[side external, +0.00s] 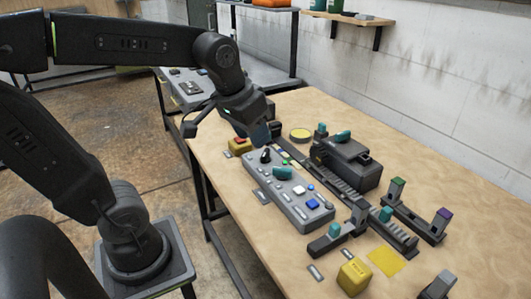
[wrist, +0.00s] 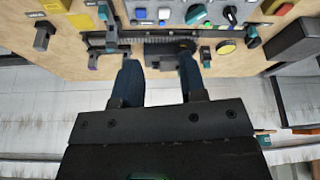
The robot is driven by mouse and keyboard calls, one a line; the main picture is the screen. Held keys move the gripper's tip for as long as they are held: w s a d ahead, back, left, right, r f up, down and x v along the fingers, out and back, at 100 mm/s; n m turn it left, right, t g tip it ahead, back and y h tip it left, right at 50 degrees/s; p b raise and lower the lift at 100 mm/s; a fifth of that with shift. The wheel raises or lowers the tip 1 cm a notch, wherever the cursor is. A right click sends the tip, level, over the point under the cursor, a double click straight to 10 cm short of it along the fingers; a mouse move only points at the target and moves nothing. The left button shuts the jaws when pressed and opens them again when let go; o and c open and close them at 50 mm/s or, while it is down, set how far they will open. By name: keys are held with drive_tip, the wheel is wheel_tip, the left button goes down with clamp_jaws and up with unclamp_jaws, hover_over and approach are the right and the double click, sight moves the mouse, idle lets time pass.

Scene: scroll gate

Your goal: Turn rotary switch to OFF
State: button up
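A grey control panel (side external: 290,193) lies on the wooden table. It carries a teal knob (side external: 282,173), a black knob (side external: 265,156), a white button (side external: 298,190) and a blue button (side external: 313,204). Which knob is the rotary switch, and any OFF mark, cannot be read. My gripper (side external: 261,137) is above the panel's far end, near the black knob. In the wrist view my gripper (wrist: 158,62) has its two dark fingers apart with nothing between them.
A dark box with a teal handle (side external: 345,160) stands right of the panel beside a dark rail (side external: 340,188). A yellow cube (side external: 353,276) is at the front. Posts with green and purple tops (side external: 420,217) stand at right.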

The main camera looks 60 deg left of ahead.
drive_tip(key=shift+o, duration=0.4)
drive_tip(key=w+a+f+n+g, duration=0.1)
drive_tip(key=w+a+n+g, duration=0.1)
drive_tip(key=w+a, duration=0.6)
drive_tip(key=shift+w+a+f+n, duration=0.2)
drive_tip(key=shift+w+n, duration=0.1)
drive_tip(key=shift+n, duration=0.3)
drive_tip(key=n+g, duration=0.2)
drive_tip(key=n, duration=0.1)
hover_over(265, 152)
wheel_tip(265, 152, down, 7)
drive_tip(key=shift+h, duration=0.3)
wheel_tip(265, 152, down, 13)
drive_tip(key=shift+w+f, duration=0.1)
drive_tip(key=shift+f, duration=0.1)
clamp_jaws()
